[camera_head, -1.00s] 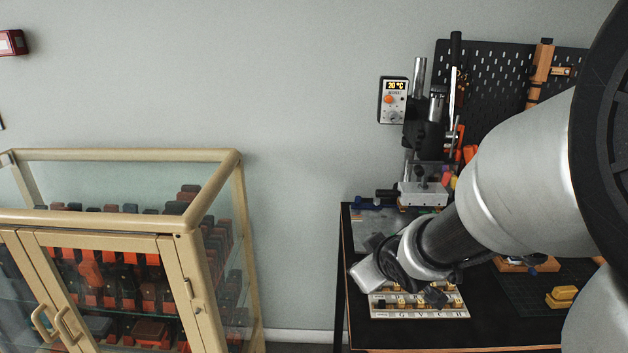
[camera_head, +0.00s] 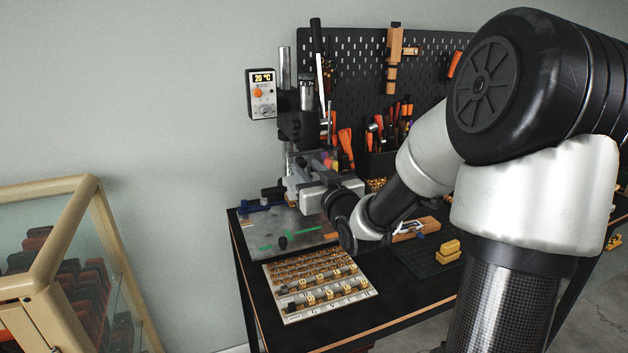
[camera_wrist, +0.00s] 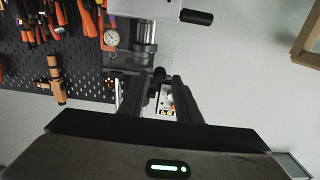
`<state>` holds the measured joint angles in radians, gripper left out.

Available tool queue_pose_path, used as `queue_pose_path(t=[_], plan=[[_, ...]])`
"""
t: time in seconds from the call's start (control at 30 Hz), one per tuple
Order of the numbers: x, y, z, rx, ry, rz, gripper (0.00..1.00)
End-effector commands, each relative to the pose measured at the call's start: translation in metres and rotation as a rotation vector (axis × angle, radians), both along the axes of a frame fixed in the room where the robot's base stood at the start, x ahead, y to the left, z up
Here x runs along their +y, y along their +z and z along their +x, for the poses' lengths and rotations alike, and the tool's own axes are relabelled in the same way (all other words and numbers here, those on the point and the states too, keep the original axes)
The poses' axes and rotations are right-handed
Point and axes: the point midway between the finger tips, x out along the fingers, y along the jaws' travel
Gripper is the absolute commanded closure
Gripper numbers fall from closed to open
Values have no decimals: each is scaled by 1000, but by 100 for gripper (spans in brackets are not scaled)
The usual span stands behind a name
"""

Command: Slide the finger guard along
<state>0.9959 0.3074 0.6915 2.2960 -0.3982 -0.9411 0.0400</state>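The stamping press (camera_head: 306,122) stands at the back left of the black table; it also shows in the wrist view (camera_wrist: 146,38). A clear pane that looks like the finger guard (camera_wrist: 125,60) shows in the wrist view around the press's lower part. A dark round knob (camera_wrist: 159,75) sits just beyond and between my fingertips. My gripper (camera_wrist: 158,84) has its two fingers apart, with no object seen clamped between them. In the head view my wrist covers the front of the press, so the fingertips and most of the guard are hidden there.
A metal plate (camera_head: 270,232) and a tray of letter stamps (camera_head: 318,283) lie in front of the press. A temperature controller (camera_head: 261,93) is at its left. A tool pegboard (camera_head: 350,75) stands behind. Yellow blocks (camera_head: 448,252) lie to the right.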

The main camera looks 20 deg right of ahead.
Motion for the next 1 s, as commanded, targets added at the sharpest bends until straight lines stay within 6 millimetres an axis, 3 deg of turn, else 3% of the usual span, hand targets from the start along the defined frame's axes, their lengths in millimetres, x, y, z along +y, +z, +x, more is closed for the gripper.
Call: queue_pose_path(t=[0.17, 0.37, 0.57, 1.0], plan=[[0, -1, 28, -1, 1, 2, 70], [0, 0, 28, 0, -1, -1, 100], [0, -2, 27, 0, -1, -1, 100], [0, -34, 27, 3, 0, -1, 100]])
